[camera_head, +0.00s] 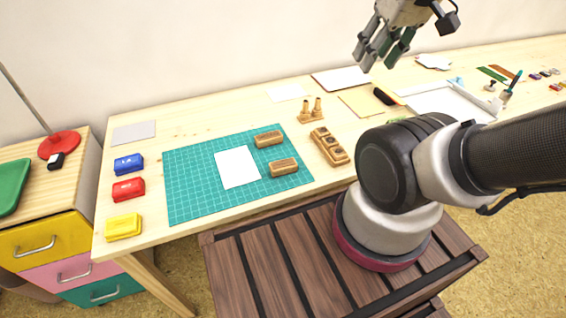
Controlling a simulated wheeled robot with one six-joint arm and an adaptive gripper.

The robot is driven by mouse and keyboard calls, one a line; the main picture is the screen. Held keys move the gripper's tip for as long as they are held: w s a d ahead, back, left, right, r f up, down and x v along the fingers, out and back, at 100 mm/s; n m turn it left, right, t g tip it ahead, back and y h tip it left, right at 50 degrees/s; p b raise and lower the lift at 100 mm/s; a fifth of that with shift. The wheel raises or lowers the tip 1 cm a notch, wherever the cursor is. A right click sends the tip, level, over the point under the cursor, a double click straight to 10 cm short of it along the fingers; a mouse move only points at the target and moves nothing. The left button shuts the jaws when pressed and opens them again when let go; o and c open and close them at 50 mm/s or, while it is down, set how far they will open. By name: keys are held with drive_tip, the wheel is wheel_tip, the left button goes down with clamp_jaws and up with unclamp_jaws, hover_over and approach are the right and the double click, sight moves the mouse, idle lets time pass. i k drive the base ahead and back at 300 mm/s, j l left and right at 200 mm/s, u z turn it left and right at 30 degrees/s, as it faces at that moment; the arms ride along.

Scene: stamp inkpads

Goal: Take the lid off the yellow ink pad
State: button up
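The yellow ink pad (123,227) sits at the front left corner of the table, left of the green cutting mat. It looks like a closed box with its lid on. A red ink pad (128,190) and a blue ink pad (128,163) stand in a row behind it. My gripper (377,54) is raised at the top, over the back right part of the table, far from the yellow ink pad. Its fingers are spread apart with nothing visible between them.
The green cutting mat (190,181) holds a white paper (237,167) and two wooden stamps (284,168). A wooden stamp holder (329,146) stands right of it. A drawer cabinet (45,235) stands left of the table. The table behind the mat is mostly clear.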

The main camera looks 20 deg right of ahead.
sight(115, 228)
drive_tip(key=u, duration=1.35)
